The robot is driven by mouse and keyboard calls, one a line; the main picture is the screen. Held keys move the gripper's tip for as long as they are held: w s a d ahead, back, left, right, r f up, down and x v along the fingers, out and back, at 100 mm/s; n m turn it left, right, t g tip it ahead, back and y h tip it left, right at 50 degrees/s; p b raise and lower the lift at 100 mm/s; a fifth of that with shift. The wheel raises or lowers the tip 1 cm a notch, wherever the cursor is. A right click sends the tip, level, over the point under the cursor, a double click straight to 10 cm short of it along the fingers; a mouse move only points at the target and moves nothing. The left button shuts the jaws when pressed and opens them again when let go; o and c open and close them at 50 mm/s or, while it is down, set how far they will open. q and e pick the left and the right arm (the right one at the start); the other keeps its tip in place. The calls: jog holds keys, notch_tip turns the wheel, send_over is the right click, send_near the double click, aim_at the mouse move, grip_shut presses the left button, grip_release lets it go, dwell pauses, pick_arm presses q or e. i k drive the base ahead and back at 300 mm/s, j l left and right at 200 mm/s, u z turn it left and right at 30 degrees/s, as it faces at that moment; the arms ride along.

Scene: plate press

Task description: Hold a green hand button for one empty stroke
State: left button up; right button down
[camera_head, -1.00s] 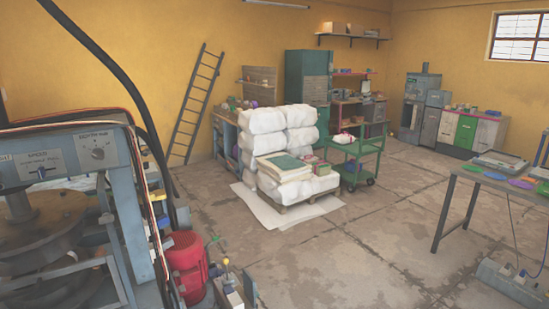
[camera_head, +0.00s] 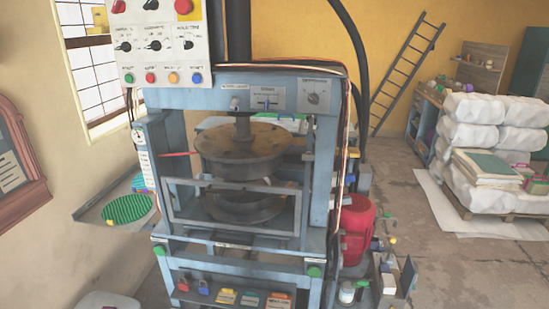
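The plate press (camera_head: 240,75) stands in the middle of the view with a blue-grey frame. Two green hand buttons sit on its front corners, a left one (camera_head: 159,250) and a right one (camera_head: 314,271). The round upper platen (camera_head: 240,145) hangs from a ram above a lower round part (camera_head: 243,207), with a gap between them. A grey guard frame (camera_head: 240,212) crosses in front. Neither of my grippers is in view.
A control panel (camera_head: 165,45) with knobs and coloured buttons is at the upper left. A side shelf (camera_head: 95,215) holds green discs (camera_head: 128,208). A red canister (camera_head: 357,228) stands right of the press. Wrapped white bales (camera_head: 475,125) and open floor lie farther right.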

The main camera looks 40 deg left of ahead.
aim_at(159, 249)
jog(key=u, duration=1.7)
jog(key=i+j, duration=0.15)
jog(key=i, duration=0.4)
